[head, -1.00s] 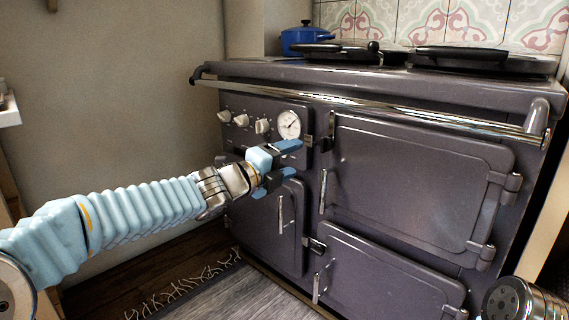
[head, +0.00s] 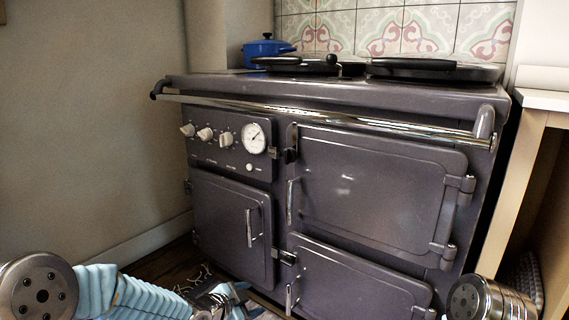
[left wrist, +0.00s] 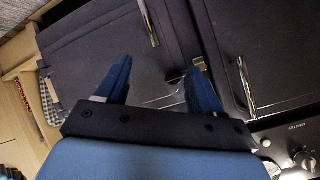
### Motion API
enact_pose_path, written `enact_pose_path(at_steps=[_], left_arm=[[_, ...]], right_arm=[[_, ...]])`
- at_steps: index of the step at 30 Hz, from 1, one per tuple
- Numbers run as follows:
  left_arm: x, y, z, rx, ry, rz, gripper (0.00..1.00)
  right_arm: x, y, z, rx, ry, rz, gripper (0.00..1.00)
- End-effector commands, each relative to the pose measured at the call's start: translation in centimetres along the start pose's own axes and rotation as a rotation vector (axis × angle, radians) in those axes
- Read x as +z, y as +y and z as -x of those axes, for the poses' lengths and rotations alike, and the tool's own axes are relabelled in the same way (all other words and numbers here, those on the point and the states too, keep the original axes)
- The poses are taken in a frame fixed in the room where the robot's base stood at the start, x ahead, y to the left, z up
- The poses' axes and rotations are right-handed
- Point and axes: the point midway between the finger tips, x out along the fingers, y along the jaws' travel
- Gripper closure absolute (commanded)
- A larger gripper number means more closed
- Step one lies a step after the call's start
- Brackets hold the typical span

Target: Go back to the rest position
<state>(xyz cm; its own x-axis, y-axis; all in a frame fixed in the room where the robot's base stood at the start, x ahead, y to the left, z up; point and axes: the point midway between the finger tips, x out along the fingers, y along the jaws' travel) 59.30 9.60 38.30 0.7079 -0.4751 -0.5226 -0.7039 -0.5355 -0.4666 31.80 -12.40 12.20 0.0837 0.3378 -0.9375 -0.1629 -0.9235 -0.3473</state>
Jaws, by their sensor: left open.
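My left gripper (head: 238,296) is low at the bottom edge of the head view, partly cut off, in front of the lower doors of the stove. In the left wrist view its two blue fingers (left wrist: 158,85) stand apart with nothing between them. The stove (head: 232,228) is dark purple-grey, and its doors look shut. My left arm comes in low from the bottom left. My right gripper is out of view; only a metal joint of my right arm shows at the bottom right.
A chrome rail (head: 330,117) runs along the stove's front edge. A blue pot (head: 262,49) and round black lids (head: 425,68) are on top. A wooden side unit (head: 520,165) stands to the right.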

Motion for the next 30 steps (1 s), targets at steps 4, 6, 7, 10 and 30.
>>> enact_pose_path(at_steps=[4, 6, 7, 10, 30], left_arm=[[9.4, 9.5, -0.8, 0.123, -0.216, 0.465, 0.33], [12.9, 13.7, -0.2, 0.154, -0.325, 0.667, 0.33], [14.2, 15.4, 0.2, 0.163, -0.372, 0.746, 0.33], [17.6, 20.6, 2.0, 0.179, -0.523, 0.983, 0.33], [11.4, 23.9, 14.8, 0.169, -0.848, 1.386, 0.33]], right_arm=[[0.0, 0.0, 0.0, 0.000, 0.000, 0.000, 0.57], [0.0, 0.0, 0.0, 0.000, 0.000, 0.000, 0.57], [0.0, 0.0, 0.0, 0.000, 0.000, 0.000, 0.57], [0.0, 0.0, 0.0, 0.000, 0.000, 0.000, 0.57], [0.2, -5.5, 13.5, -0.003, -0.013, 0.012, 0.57]])
